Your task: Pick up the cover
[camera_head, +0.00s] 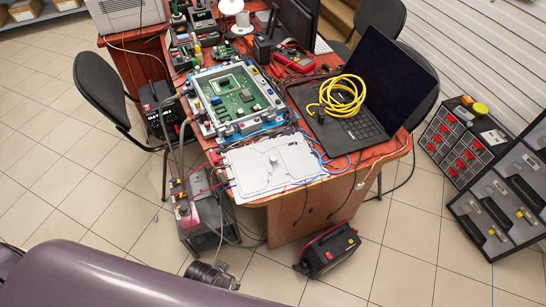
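A flat white cover (290,170) with a small round knob in its middle lies at the near edge of the red-brown table. It lies just in front of an open light-coloured housing (203,80) that shows a green circuit board (239,97) inside. The cover's near edge reaches close to or over the table edge. Neither of my grippers can be made out in this view, so I cannot tell where they are relative to the cover.
Blue and grey cables (330,168) run beside the cover's right side. A black laptop (405,90) bears a yellow cable coil (341,97). Below stand a grey box with red parts (205,215) and a black-red case (329,249). Tiled floor (405,265) is clear at front right.

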